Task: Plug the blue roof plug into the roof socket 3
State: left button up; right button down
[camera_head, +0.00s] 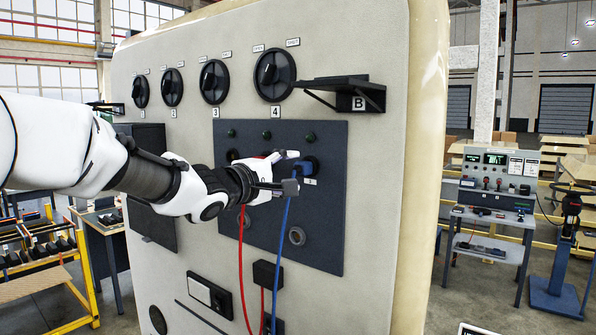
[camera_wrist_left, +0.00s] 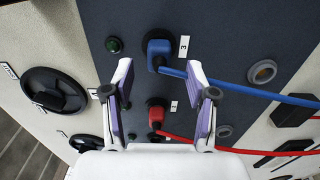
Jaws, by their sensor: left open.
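The blue roof plug (camera_head: 306,168) sits in a socket at the upper right of the dark panel (camera_head: 325,235). In the left wrist view the blue plug (camera_wrist_left: 159,53) is in the socket beside the label 3 (camera_wrist_left: 184,47), which is roof socket 3; its cable runs off to the right. How deep it sits, I cannot tell. My left gripper (camera_head: 287,170) is open close to the panel. In the wrist view its fingertips (camera_wrist_left: 159,68) are on either side of the blue plug's near end, with gaps. My right gripper is not in view.
A red plug (camera_wrist_left: 156,117) with a red cable (camera_head: 240,260) sits in the neighbouring socket. Black knobs (camera_head: 275,74) and a shelf marked B (camera_head: 345,84) stick out above the panel. The blue cable (camera_head: 283,235) hangs down in front. An empty round port (camera_head: 297,236) lies lower.

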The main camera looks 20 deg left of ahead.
pick_arm(q)
jog(key=v, duration=0.4)
jog(key=o, duration=0.5)
jog(key=shift+w, duration=0.15)
jog(key=o, duration=0.3)
jog(key=shift+d, duration=0.1)
jog(key=shift+s+r, duration=0.1)
jog(key=shift+s, duration=0.1)
